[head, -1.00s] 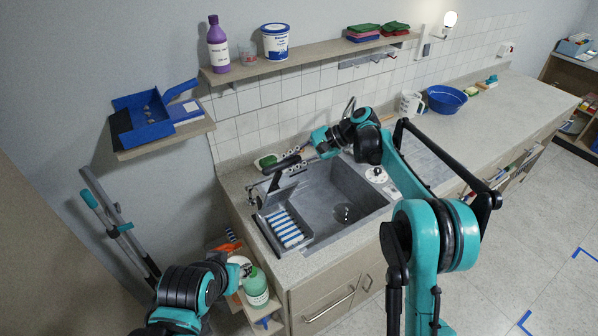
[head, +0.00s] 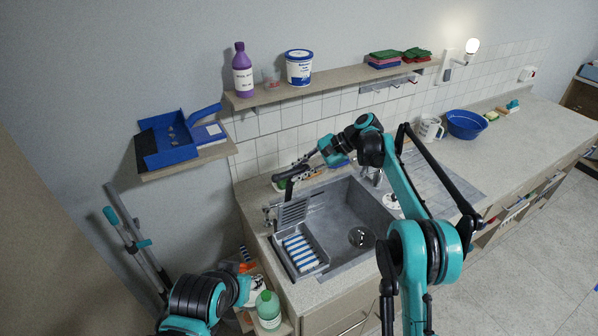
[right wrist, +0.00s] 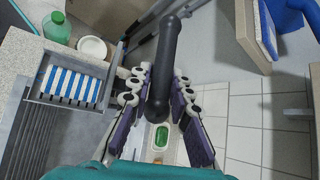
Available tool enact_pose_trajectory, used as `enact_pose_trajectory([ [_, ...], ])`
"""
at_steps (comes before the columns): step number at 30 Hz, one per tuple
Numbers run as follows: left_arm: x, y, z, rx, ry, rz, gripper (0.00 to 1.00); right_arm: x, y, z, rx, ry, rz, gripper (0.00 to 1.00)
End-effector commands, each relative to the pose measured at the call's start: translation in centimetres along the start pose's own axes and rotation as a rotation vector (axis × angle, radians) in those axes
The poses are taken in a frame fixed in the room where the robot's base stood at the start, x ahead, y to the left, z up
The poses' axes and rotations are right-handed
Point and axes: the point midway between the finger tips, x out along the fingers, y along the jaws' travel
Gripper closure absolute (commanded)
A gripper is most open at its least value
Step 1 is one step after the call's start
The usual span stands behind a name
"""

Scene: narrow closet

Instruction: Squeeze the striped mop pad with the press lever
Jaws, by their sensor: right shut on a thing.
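The striped mop pad (head: 300,250), blue and white, lies in a grey tray at the left end of the sink; it also shows in the right wrist view (right wrist: 72,86). The slatted grey press plate (head: 294,213) stands tilted up behind the pad, apart from it. My right gripper (head: 299,169) is above the back of the sink. In the right wrist view, its fingers (right wrist: 159,88) are shut on the black bar handle of the press lever (right wrist: 166,50).
The sink basin (head: 345,222) is empty. A green-capped bottle (head: 268,308) stands below the counter's left end. A shelf (head: 330,88) with a purple bottle (head: 242,72) and a white tub (head: 299,67) runs above. A blue basin (head: 466,124) stands on the right counter.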

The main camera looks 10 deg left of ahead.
Motion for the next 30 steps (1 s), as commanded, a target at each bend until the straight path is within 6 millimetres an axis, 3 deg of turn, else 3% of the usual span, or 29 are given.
enact_pose_trajectory([
  [1,0.0,0.0,0.0,0.0,0.0,0.0,0.61,0.0,-0.4,0.1,-0.001,0.001,-0.013,0.78],
  [3,0.0,0.0,0.0,0.0,0.0,0.0,0.61,0.0,-0.4,0.1,-0.001,0.0,-0.012,0.61],
  [19,0.0,0.0,0.0,0.0,0.0,0.0,0.61,-0.5,-0.2,-0.1,0.0,0.003,-0.007,0.61],
  [23,0.0,0.0,0.0,0.0,0.0,0.0,0.61,-2.3,-0.1,0.0,0.001,0.002,-0.007,0.61],
  [30,0.0,0.0,0.0,0.0,0.0,0.0,0.61,-7.7,-0.1,0.0,0.0,0.002,-0.009,0.61],
])
